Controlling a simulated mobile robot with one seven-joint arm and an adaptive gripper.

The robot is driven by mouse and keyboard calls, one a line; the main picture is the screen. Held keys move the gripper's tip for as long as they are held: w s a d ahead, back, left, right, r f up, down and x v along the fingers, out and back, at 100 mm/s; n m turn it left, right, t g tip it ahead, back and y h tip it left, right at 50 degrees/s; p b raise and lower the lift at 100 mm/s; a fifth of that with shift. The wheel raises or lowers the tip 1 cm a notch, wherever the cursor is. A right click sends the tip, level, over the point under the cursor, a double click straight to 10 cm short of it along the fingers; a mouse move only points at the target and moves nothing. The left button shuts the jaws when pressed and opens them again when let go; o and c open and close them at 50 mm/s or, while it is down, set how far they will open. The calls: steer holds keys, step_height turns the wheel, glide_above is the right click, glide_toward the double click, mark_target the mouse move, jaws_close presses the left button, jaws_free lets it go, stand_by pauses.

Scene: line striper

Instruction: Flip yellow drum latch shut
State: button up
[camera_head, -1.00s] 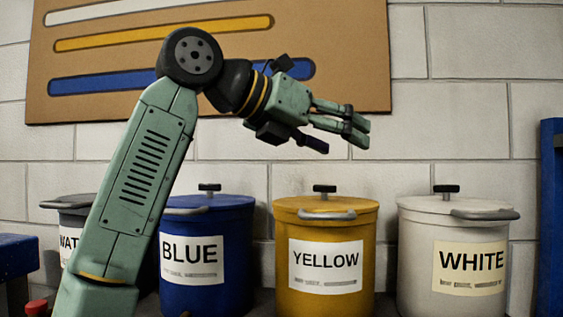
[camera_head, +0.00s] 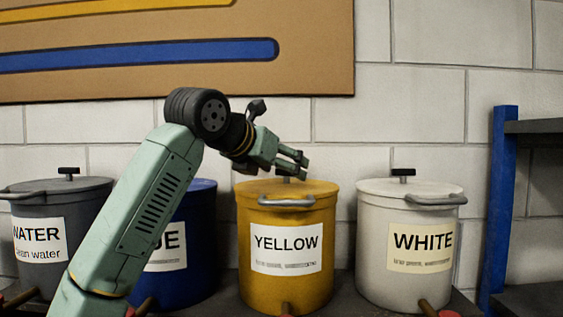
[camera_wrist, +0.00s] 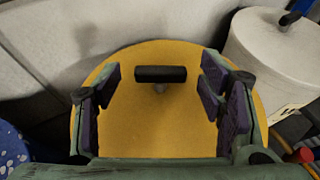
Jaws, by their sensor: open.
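The yellow drum (camera_head: 286,285), labelled YELLOW, stands upright with its lid on. A grey curved bar (camera_head: 287,202) lies across the front rim of its lid. A black T-shaped piece stands on top of the lid, its crossbar (camera_wrist: 160,73) clear in the wrist view; my gripper partly hides it in the head view. I cannot tell which of these is the latch. My gripper (camera_head: 300,162) is open just above the lid. In the wrist view its fingers (camera_wrist: 161,84) are spread on either side of the black crossbar, with gaps on both sides. The grey bar is hidden there.
The white drum (camera_head: 408,285) stands close to the right, the blue drum (camera_head: 200,275) to the left, and the grey water drum (camera_head: 40,280) further left. A block wall (camera_head: 440,110) rises behind. A blue-post shelf (camera_head: 500,200) stands at the far right.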

steer(key=shift+w+d, duration=0.1)
steer(key=shift+c, duration=0.2)
steer(key=c, duration=1.1)
steer(key=shift+f+y+b, duration=0.15)
steer(key=shift+y+b, duration=0.15)
steer(key=shift+b, duration=0.1)
steer(key=shift+n+y+b, duration=0.3)
steer(key=shift+n, duration=0.2)
steer(key=shift+d+n+t+y+b, duration=0.2)
steer(key=shift+n+t+y+b, duration=0.5)
steer(key=shift+n+y+b, duration=0.3)
steer(key=shift+d+n+y+b, duration=0.15)
steer(key=shift+n+y+b, duration=0.25)
steer(key=shift+n+y, duration=0.4)
steer(key=shift+d+n+y+b, duration=0.15)
steer(key=shift+n+y+b, duration=0.35)
steer(key=shift+y, duration=0.4)
steer(key=shift+n, duration=0.3)
